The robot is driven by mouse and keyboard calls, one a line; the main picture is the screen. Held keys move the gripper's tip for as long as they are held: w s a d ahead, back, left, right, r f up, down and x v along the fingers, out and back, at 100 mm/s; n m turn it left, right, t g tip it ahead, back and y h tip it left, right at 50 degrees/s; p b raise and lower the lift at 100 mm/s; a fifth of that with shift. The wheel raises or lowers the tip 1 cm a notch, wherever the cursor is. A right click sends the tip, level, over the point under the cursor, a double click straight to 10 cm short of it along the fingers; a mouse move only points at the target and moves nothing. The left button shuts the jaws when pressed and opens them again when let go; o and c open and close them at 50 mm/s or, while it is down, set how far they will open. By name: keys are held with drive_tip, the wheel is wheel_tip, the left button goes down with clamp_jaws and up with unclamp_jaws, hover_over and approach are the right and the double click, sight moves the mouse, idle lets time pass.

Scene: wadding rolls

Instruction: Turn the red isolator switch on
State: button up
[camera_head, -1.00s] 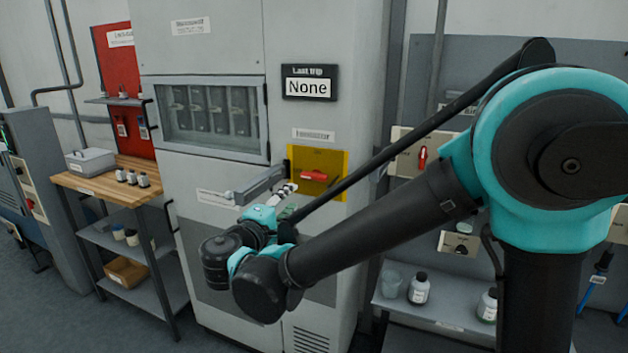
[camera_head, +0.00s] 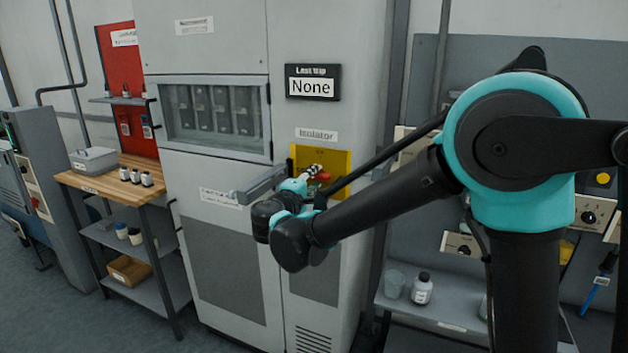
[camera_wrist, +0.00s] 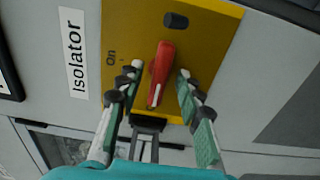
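The red isolator handle (camera_wrist: 162,72) is on a yellow plate (camera_wrist: 215,50) with an "On" mark beside it in the wrist view. The handle lies crosswise to the "On" mark, and the white stripe at its lower end points away from a dark peg (camera_wrist: 176,20). My gripper (camera_wrist: 160,69) is open, with one finger on each side of the handle and a visible gap on both sides. In the head view my gripper (camera_head: 314,172) is in front of the yellow plate (camera_head: 338,160) and hides much of the handle (camera_head: 323,176).
The plate is on a grey cabinet (camera_head: 225,260) under an "Isolator" label (camera_head: 316,134) and a "None" display (camera_head: 312,82). A grey bar handle (camera_head: 262,185) sticks out left of the switch. A wooden-topped bench (camera_head: 110,181) stands left; a shelf with bottles (camera_head: 422,288) is right.

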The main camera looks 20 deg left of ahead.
clamp_jaws()
drive_tip(key=shift+m, duration=0.4)
drive_tip(key=m, duration=0.3)
drive_tip(key=shift+m, duration=0.3)
drive_tip(key=m, duration=0.4)
drive_tip(key=shift+m, duration=0.3)
drive_tip(key=m, duration=0.4)
drive_tip(key=shift+m, duration=2.5)
drive_tip(key=shift+f, duration=0.1)
